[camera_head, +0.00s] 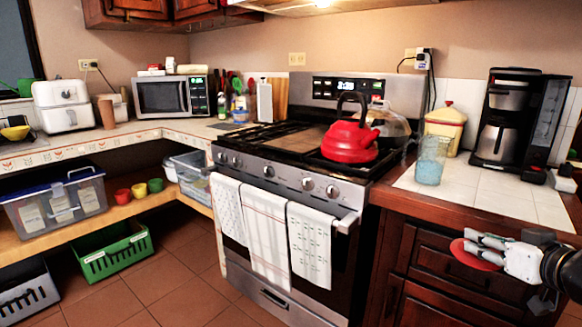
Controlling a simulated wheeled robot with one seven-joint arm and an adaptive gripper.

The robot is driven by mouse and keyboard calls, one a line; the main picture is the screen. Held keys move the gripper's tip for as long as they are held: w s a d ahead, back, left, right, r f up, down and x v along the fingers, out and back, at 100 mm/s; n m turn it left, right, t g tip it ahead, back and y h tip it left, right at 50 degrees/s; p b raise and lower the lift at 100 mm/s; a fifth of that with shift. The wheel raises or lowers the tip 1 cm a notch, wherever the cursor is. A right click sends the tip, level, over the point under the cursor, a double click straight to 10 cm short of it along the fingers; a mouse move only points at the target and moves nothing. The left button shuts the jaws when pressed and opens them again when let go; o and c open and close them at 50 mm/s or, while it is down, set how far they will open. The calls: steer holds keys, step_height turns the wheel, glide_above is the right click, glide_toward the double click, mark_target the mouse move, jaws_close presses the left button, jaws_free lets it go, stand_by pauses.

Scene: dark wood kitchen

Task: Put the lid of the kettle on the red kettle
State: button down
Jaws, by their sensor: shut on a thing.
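The red kettle (349,143) stands upright on the right side of the stove top (283,135). Its dark handle arches above it. My gripper (480,248) is at the lower right, in front of the dark wood drawers and below the counter top. It is shut on a red round disc, the kettle lid (474,257), which is tilted and partly hidden by the fingers. The lid is well apart from the kettle, to its right and lower in the picture. Whether the kettle's top opening is bare is too small to tell.
A glass (430,160) stands on the tiled counter (480,192) between stove and gripper. A coffee maker (518,122) and a yellow canister (446,127) stand behind. Towels (310,246) hang on the oven front.

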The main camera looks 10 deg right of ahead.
steer(key=w+a+f+n+g+y, duration=0.2)
steer(key=a+f+n+y, duration=0.2)
steer(key=a, duration=0.5)
steer(key=w+a+f+n+g+y, duration=0.2)
steer(key=a+f+n+y, duration=0.25)
steer(key=a, duration=0.55)
steer(key=w+a+f+n+g+y, duration=0.25)
steer(key=a+n+y, duration=0.2)
steer(key=a, duration=0.45)
steer(key=w+d+r+m+t+h+p, duration=0.1)
steer(key=w+r+m+t+h+p, duration=0.45)
steer(key=w+r+p, duration=0.6)
step_height(320, 180, up, 16)
steer(key=m+t+h+p, duration=0.1)
steer(key=m+h+p, duration=0.4)
steer(key=p, duration=0.5)
steer(key=shift+a+r+m+h, duration=0.15)
steer(key=shift+a+m+h, duration=0.25)
steer(key=shift+m, duration=0.15)
